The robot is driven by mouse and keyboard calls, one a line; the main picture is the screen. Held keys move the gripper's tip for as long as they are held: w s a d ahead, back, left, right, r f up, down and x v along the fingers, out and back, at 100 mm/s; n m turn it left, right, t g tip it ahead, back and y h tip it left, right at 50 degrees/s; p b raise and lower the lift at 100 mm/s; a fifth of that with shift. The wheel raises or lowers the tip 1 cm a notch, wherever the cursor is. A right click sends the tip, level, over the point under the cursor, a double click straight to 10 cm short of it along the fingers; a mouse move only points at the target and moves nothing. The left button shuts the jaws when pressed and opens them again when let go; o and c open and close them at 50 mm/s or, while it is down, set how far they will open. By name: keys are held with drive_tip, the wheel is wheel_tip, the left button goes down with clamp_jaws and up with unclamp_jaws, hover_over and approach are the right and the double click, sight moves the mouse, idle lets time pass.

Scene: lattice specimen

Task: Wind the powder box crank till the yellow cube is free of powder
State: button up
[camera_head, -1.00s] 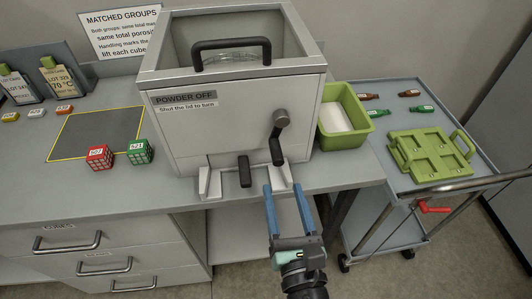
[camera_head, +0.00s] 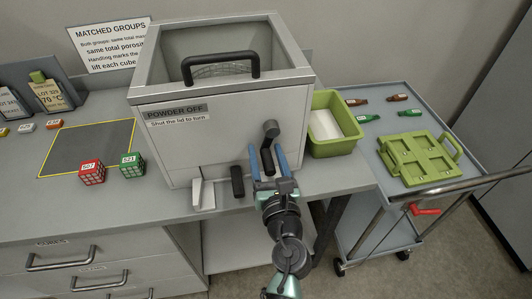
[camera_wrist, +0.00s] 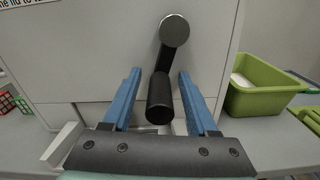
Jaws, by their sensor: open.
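The powder box (camera_head: 235,135) is a grey box on the bench with a sign reading "POWDER OFF. Shut the lid to turn". Its top frame has a black handle (camera_head: 221,66), and a mesh shows inside. The crank (camera_head: 268,145) on its front is black with a round grey hub, its knob hanging down. It also shows in the wrist view (camera_wrist: 160,97). My gripper (camera_head: 268,160) is open, its blue fingers on either side of the crank knob, with gaps visible in the wrist view (camera_wrist: 158,92). I see no yellow cube; the box's inside is mostly hidden.
A second black handle (camera_head: 237,181) sits low on the box, left of the crank. A red cube (camera_head: 92,172) and a green cube (camera_head: 132,165) stand left by a dark mat (camera_head: 88,146). A green bin (camera_head: 334,123) stands right of the box, beside a trolley (camera_head: 392,203).

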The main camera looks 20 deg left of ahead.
clamp_jaws()
idle(0.3)
drive_tip(key=shift+a+r+p, duration=0.1)
drive_tip(key=shift+p, duration=0.2)
